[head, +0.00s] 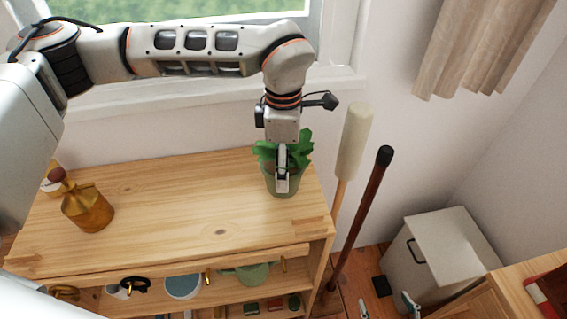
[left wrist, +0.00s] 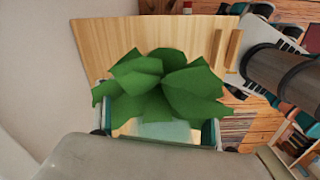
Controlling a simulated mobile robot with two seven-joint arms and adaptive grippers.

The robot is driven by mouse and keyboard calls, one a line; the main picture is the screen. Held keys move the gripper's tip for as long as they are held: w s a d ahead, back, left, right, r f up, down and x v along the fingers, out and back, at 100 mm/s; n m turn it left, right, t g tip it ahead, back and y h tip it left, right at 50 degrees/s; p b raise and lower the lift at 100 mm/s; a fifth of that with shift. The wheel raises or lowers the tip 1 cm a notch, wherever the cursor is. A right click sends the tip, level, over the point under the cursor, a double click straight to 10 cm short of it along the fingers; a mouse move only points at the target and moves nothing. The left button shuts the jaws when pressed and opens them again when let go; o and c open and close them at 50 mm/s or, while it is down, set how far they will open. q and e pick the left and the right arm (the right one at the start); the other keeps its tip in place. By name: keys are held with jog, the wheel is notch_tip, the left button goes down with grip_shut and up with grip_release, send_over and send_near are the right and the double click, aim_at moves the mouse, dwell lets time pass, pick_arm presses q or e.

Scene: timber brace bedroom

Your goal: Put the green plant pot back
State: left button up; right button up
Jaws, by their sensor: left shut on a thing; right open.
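The green plant pot (head: 295,182) with green leaves is at the right end of the wooden shelf unit's top (head: 165,190), in the head view. My left gripper (head: 282,183) comes down from above and is shut on the pot. In the left wrist view, leaves (left wrist: 162,88) hide most of the pot (left wrist: 165,132), which sits between the two fingers. The pot looks upright; I cannot tell whether its base touches the wood. My right gripper (head: 388,306) is open and empty at the bottom edge of the head view, only its fingertips showing.
A brass watering can (head: 88,210) stands at the left of the shelf top; the middle is clear. Lower shelves hold cups and a green teapot (head: 250,272). Two long-handled poles (head: 353,140) lean by the unit's right side. A white box (head: 435,250) stands at right.

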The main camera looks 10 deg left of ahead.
dwell(0.3)
pick_arm(q)
jog(key=o, duration=2)
jog(key=shift+f, duration=0.15)
notch_tip(320, 180, up, 12)
jog(key=shift+r, duration=0.2)
